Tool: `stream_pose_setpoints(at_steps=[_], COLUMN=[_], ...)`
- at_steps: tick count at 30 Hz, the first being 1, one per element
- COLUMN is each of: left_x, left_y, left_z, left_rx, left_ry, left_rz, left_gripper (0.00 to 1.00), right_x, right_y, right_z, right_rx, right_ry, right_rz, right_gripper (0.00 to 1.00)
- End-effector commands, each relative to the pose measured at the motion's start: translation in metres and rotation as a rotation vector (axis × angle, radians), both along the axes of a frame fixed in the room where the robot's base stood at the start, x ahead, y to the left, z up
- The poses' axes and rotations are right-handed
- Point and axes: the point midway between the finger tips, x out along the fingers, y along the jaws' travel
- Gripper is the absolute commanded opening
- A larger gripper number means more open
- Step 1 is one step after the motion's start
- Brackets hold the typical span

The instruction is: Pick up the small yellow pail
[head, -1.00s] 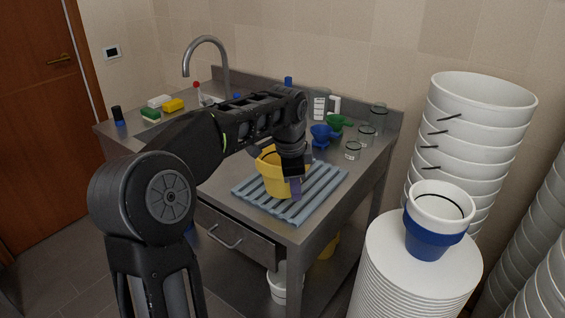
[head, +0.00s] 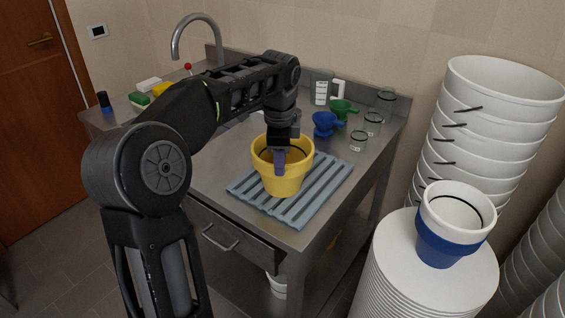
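The small yellow pail (head: 284,183) is upright over the blue-grey slatted rack (head: 322,189) on the steel counter. I cannot tell whether its base touches the slats. My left gripper (head: 279,163) points down at the pail, and a bluish finger overlaps the near side of the rim. The other finger is hidden, so I cannot tell whether the gripper is open or shut on the pail wall. My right gripper is not in view.
Blue (head: 325,123) and green (head: 342,109) funnels and several glass jars (head: 358,141) stand behind the rack at right. Tall stacks of white buckets (head: 484,130) rise right of the counter. A white-and-blue pail (head: 440,246) stands on a stack of lids (head: 395,262).

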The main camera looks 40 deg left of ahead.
Motion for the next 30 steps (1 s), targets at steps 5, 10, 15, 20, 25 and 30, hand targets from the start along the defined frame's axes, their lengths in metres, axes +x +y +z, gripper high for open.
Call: stream_pose_setpoints(at_steps=[5,10,15,20,25,30], left_x=[0.001,0.001,0.001,0.002,0.005,0.006], left_y=[0.001,0.001,0.001,0.002,0.004,0.004], left_z=[-0.010,-0.010,-0.017,-0.039,-0.059,-0.062], left_rx=[0.000,0.000,-0.001,-0.003,-0.001,0.000], left_ry=[0.000,-0.001,0.002,0.004,0.002,-0.002], left_rz=[0.000,0.001,0.001,0.001,0.001,0.001], left_gripper=[0.37,0.37,0.37,0.37,0.37,0.37], right_x=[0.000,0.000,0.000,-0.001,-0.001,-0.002], right_y=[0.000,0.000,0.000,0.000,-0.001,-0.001], right_z=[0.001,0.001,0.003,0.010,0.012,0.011], right_rx=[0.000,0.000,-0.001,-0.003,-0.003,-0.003], right_ry=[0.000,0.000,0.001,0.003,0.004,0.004], right_rz=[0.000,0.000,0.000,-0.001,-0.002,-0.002], right_gripper=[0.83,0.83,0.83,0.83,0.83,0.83])
